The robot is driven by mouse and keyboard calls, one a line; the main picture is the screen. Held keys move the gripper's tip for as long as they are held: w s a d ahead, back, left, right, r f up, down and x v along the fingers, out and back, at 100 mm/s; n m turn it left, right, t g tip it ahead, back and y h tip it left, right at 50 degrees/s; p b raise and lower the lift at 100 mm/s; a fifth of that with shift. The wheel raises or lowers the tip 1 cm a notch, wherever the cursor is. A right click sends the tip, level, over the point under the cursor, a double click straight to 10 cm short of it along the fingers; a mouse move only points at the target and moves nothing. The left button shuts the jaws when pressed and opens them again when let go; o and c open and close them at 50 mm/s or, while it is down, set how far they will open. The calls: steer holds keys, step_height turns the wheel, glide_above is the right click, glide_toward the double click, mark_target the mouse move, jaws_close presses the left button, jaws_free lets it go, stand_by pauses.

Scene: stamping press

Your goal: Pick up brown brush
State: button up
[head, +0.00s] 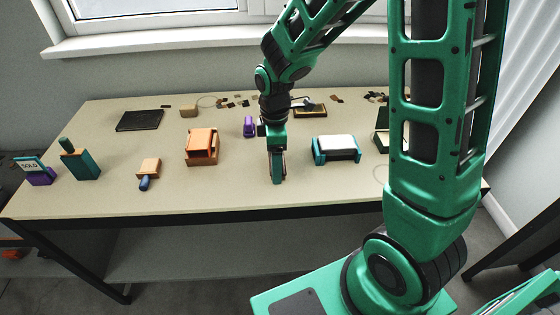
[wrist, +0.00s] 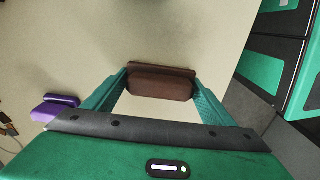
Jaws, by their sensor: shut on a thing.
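The brown brush (wrist: 160,84) shows in the wrist view between the two green fingertips. It is a dark brown block with rounded ends. My gripper (wrist: 160,88) is shut on it, with one finger against each end. In the head view my gripper (head: 278,180) points down over the front middle of the table. The brush is mostly hidden behind the gripper there, and I cannot tell whether it touches the table.
The table (head: 240,195) also holds an orange block-like device (head: 201,146) left of my gripper and a teal-and-white device (head: 336,148) to its right. A purple object (head: 249,126) stands behind; it also shows in the wrist view (wrist: 56,107). The front strip is clear.

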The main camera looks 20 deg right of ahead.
steer(key=shift+r, duration=0.15)
steer(key=shift+r, duration=0.6)
step_height(320, 180, up, 3)
steer(key=s+a+r, duration=0.6)
steer(key=a, duration=0.4)
steer(key=shift+s+r, duration=0.15)
steer(key=shift+r, duration=0.15)
steer(key=shift+d, duration=0.1)
